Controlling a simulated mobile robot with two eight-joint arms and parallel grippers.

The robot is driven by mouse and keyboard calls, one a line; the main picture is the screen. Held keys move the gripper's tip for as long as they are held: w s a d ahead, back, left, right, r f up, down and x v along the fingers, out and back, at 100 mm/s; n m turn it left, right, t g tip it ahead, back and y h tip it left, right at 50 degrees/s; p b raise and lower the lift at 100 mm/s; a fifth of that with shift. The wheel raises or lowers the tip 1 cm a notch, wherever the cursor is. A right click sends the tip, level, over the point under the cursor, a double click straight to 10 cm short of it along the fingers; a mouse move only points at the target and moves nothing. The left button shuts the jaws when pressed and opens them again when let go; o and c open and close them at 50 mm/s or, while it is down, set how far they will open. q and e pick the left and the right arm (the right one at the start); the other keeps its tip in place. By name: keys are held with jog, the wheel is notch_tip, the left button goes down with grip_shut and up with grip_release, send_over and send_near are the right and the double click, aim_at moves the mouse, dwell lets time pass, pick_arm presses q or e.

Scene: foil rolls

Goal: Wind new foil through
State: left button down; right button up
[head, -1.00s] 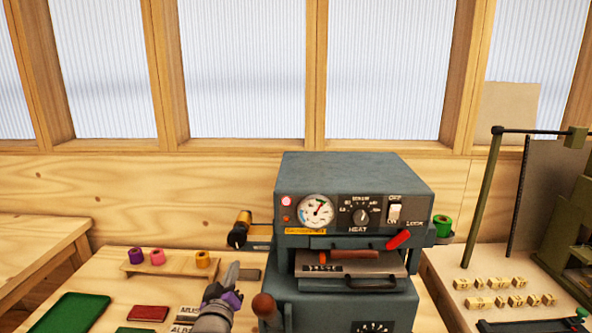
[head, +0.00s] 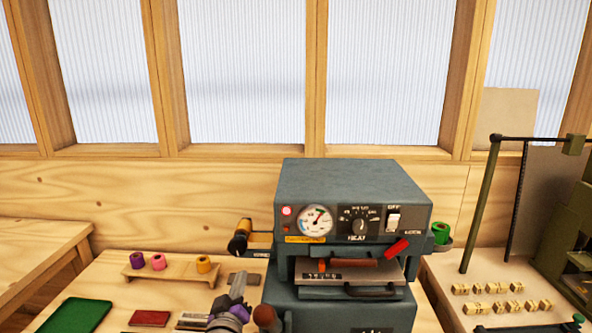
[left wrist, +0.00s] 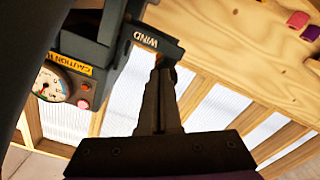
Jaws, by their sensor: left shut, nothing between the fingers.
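The grey foil machine (head: 350,190) stands in the middle of the head view. A gold roll (head: 241,236) with a black end sits on a bracket at its left side. A green roll (head: 441,232) is at its right side. My left gripper (head: 238,281) is shut and empty, below the gold roll and left of the machine. In the left wrist view its fingers (left wrist: 163,82) point up near the dark bracket marked WIND (left wrist: 147,40); I cannot tell if they touch it.
A green tray (head: 75,315) and a dark red pad (head: 149,318) lie at the front left of the bench. A knobbed lever (head: 264,317) is close to my left gripper's right. Small brass-coloured blocks (head: 495,306) lie at the right.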

pick_arm(q)
jog(key=shift+w, duration=3.1)
jog(key=shift+a+r+p, duration=0.15)
jog(key=shift+r+p, duration=0.1)
jog(key=shift+p, duration=0.15)
jog(key=shift+a+f+p, duration=0.15)
jog(key=shift+a+p, duration=0.15)
jog(key=shift+p, duration=0.05)
jog(key=shift+f, duration=0.1)
jog(key=s, duration=0.6)
jog(key=shift+f+b, duration=0.3)
jog(key=shift+b, duration=0.05)
